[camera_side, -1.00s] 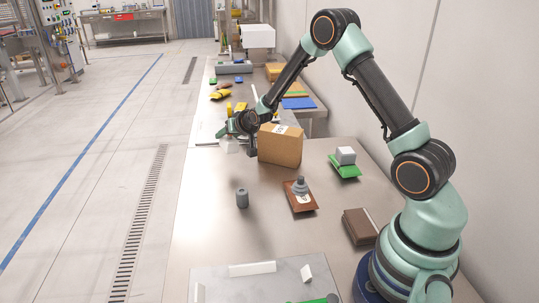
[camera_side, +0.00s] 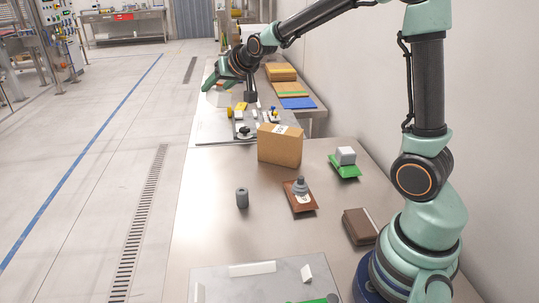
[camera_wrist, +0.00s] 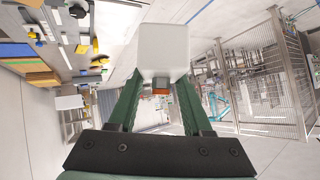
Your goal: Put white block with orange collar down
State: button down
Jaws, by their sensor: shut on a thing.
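The white block with the orange collar (camera_wrist: 163,48) is held between the two green fingers of my gripper (camera_wrist: 160,95) in the wrist view. Its orange part shows just below the white body. In the side view my gripper (camera_side: 220,88) is raised above the far left part of the table, and the pale block (camera_side: 218,98) hangs at its fingertips, apart from any surface.
A brown cardboard box (camera_side: 280,146) stands on the near table. A grey cylinder (camera_side: 242,198), a brown board with a grey piece (camera_side: 300,198) and a green piece with a white block (camera_side: 345,163) stand nearer.

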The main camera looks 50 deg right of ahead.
jog(key=s+a+r+n+y, duration=0.1)
jog(key=s+a+r, duration=0.4)
jog(key=s+a, duration=0.3)
jog(key=shift+s+a+n+y, duration=0.15)
jog(key=shift+s+n+y, duration=0.2)
jog(key=shift+s, duration=0.35)
jog(key=shift+f, duration=0.15)
jog(key=shift+s+a+f+n+g+y, duration=0.1)
jog(key=shift+s+a+f+n+y, duration=0.4)
jog(key=shift+a+f+n, duration=2.8)
jog(key=shift+s+a+f+m+g+y, duration=0.1)
jog(key=shift+s+a+f+m+y, duration=0.6)
jog(key=shift+f, duration=5.65)
jog(key=shift+s+a+f+n+g+y, duration=0.1)
jog(key=shift+a+f+n+y, duration=0.65)
jog(key=shift+a+f, duration=3.1)
jog(key=shift+d+f+n+h, duration=0.2)
jog(key=shift+d+f, duration=0.3)
jog(key=shift+f, duration=0.25)
jog(key=shift+d+f+n+h, duration=0.2)
jog(key=shift+d+f, duration=0.3)
jog(key=shift+f, duration=0.25)
jog(key=shift+c, duration=1.3)
grip_release()
